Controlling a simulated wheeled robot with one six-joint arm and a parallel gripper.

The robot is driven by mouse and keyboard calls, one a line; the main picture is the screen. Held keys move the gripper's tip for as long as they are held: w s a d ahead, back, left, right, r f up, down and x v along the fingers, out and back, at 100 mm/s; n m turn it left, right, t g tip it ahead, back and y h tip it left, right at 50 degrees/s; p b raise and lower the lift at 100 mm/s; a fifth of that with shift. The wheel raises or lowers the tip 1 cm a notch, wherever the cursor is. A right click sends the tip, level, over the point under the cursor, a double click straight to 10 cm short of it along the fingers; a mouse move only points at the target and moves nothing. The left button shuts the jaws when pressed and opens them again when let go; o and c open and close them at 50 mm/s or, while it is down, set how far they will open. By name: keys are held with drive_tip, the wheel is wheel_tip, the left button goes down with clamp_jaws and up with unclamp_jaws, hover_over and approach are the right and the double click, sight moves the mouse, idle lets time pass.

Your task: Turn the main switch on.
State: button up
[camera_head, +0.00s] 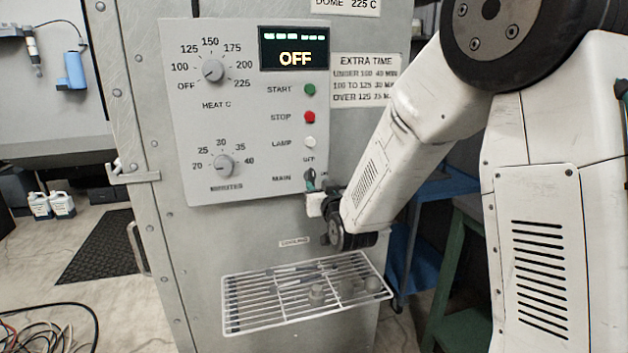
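The grey control panel (250,110) is on the front of the metal cabinet. Its display (294,48) reads OFF. The main switch (310,177), a small dark knob labelled MAIN, is at the panel's lower right, with OFF marked above it and ON to its right. My gripper (318,184) is at the main switch, reaching in from the lower right. Its fingers partly cover the switch. They are too small and overlapped to tell whether they are open or shut on it. The switch's exact angle is hard to make out.
The lamp button (309,143), red stop button (309,117) and green start button (310,90) are above the switch. Two dials sit to the left. A wire rack (290,290) with small parts juts out below. A blue cart (425,240) stands behind my arm.

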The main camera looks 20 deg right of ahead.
sight(313, 178)
drive_tip(key=shift+w, duration=2.8)
clamp_jaws()
